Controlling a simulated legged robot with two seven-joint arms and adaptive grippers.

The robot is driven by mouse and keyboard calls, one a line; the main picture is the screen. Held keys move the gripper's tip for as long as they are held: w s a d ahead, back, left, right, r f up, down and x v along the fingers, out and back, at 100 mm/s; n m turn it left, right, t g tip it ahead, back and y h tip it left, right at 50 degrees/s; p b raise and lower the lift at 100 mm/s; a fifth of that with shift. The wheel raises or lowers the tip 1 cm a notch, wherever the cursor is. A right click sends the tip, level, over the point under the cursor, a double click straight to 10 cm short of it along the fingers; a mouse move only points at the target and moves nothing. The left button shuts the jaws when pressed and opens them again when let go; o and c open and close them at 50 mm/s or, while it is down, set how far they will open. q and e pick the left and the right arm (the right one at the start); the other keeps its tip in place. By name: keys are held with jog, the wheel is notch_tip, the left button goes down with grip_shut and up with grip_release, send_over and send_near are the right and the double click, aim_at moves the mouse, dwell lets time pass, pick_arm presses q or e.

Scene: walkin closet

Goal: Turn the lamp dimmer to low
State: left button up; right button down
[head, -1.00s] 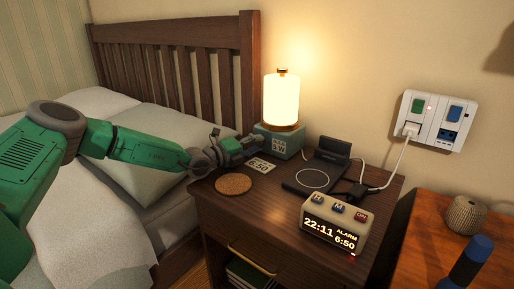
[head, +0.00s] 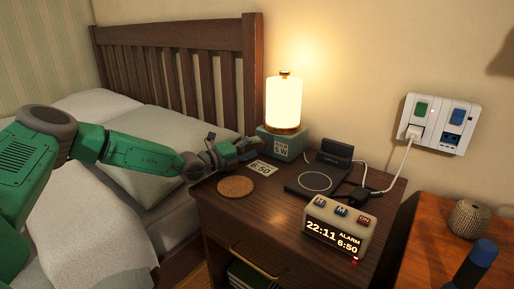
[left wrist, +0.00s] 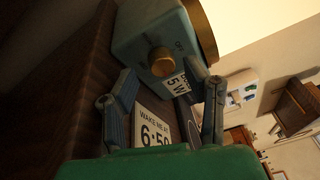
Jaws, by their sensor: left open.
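The lit lamp (head: 284,102) has a glowing white shade on a teal block base (head: 283,144) at the back left of the nightstand. In the left wrist view a round brass knob (left wrist: 161,61) sticks out of the teal base (left wrist: 135,35), beside printed lettering. My left gripper (head: 240,152) is at the lamp base's left side. In the left wrist view its two fingers (left wrist: 160,72) are spread, with the knob showing between and beyond their tips. I cannot tell whether they touch it. My right gripper is not in view.
The nightstand (head: 265,214) holds a "6:50" card (head: 262,168), a cork coaster (head: 235,187), a charging pad (head: 312,183) with cables and an alarm clock (head: 338,228). A bed with a slatted headboard stands left. A wall socket panel (head: 437,122) is at right.

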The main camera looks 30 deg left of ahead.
pick_arm(q)
jog(key=v, duration=1)
jog(key=shift+a+f, duration=0.15)
jog(key=shift+f, duration=0.05)
